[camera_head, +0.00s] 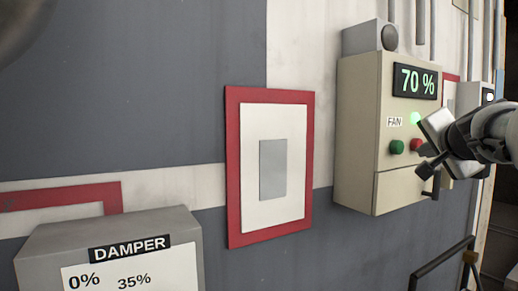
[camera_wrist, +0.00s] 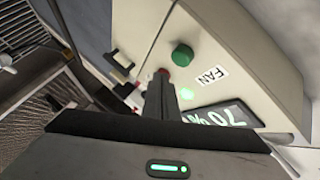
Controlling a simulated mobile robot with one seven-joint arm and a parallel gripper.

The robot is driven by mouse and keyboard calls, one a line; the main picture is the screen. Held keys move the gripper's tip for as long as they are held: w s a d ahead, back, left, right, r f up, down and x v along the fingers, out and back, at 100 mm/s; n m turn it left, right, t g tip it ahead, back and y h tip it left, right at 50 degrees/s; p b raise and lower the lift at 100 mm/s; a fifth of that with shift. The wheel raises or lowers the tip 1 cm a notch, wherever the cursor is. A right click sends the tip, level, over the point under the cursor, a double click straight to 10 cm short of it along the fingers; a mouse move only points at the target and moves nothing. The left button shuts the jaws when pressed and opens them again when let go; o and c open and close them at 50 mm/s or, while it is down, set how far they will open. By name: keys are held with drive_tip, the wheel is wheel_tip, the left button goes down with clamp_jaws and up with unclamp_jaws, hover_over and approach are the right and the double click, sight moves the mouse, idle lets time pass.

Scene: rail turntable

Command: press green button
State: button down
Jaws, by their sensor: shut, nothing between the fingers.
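The green button (camera_head: 397,147) is on the front of the beige fan box (camera_head: 360,130), left of a red button (camera_head: 416,145). In the wrist view the green button (camera_wrist: 182,55) stands out from the panel and nothing touches it. My gripper (camera_head: 424,171) is in front of the box's lower right part, to the right of the green button. In the wrist view its shut fingers (camera_wrist: 161,90) reach toward the red button and hide most of it. I cannot tell whether they touch it. They hold nothing.
The fan box's display (camera_head: 415,82) reads 70 %, and a green lamp (camera_head: 415,118) glows beside the FAN label (camera_head: 394,122). A grey damper box (camera_head: 105,235) is at the lower left. A red-framed panel (camera_head: 270,165) is on the wall between. A dark rail (camera_head: 440,262) is at lower right.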

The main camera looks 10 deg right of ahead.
drive_tip(key=shift+s+d+r+b, duration=0.1)
drive_tip(key=shift+s+d+b, duration=0.15)
drive_tip(key=shift+s, duration=0.4)
drive_tip(key=shift+s+d+r+b, duration=0.1)
drive_tip(key=shift+s+d+b, duration=0.1)
drive_tip(key=shift+s, duration=0.4)
drive_tip(key=shift+a, duration=0.1)
